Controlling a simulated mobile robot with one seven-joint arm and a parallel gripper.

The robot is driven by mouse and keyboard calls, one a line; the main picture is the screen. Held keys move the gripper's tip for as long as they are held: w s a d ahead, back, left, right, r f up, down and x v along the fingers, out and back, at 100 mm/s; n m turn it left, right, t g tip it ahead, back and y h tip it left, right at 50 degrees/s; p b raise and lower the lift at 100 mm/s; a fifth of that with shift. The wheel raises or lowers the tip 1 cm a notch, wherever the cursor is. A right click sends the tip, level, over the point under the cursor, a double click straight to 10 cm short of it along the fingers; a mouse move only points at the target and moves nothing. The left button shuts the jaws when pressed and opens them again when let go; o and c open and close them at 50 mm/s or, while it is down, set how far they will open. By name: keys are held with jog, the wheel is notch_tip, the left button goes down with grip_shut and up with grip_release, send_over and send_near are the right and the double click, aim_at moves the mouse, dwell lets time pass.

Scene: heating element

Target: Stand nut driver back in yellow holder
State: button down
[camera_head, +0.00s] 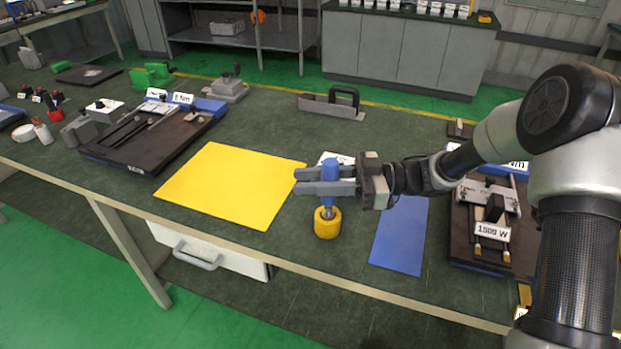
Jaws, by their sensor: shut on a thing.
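The nut driver (330,170) has a blue handle and stands upright between the fingers of my gripper (318,181). My gripper is shut on the blue handle and comes in from the right. The yellow holder (327,224) is a short round cup on the workbench, directly below the nut driver. The driver's lower end meets the top of the holder in this view; I cannot tell how deep it sits inside. The gripper's fingers cover part of the handle.
A yellow mat (228,185) lies left of the holder and a blue mat (400,235) lies right of it. A dark fixture labelled 1500 W (492,234) stands at the right. Another dark fixture (150,138) is at the left. The bench's front edge is close to the holder.

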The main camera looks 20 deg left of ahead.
jog(key=shift+f+b, duration=0.9)
jog(key=shift+f, duration=0.8)
jog(key=c, duration=1.3)
grip_release()
jog(key=shift+c, duration=0.2)
jog(key=v, duration=1.2)
jog(key=shift+p, duration=0.45)
